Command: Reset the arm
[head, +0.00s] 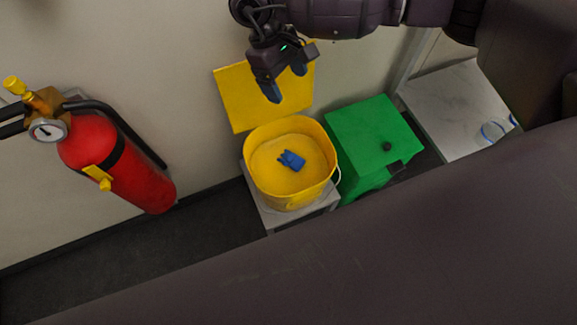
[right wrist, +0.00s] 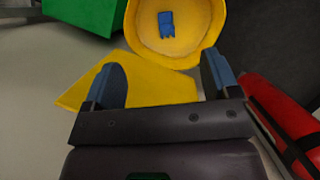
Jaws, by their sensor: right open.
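My right gripper (head: 286,84) is in the upper middle of the head view, above and behind the yellow bucket (head: 258,187). Its blue-tipped fingers are apart with nothing between them. In the right wrist view my right gripper (right wrist: 160,84) also shows its two fingers spread and empty. A small blue object (head: 291,160) lies on the floor of the bucket, and it also shows in the right wrist view (right wrist: 166,24). The gripper does not touch the bucket or the blue object. My left gripper is not in these views.
The bucket stands on a small grey stand (head: 275,216). A yellow panel (head: 243,97) is behind it by the wall. A green box (head: 358,135) is to its right, and a pale table (head: 455,100) is farther right. A red fire extinguisher (head: 115,165) is at the left.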

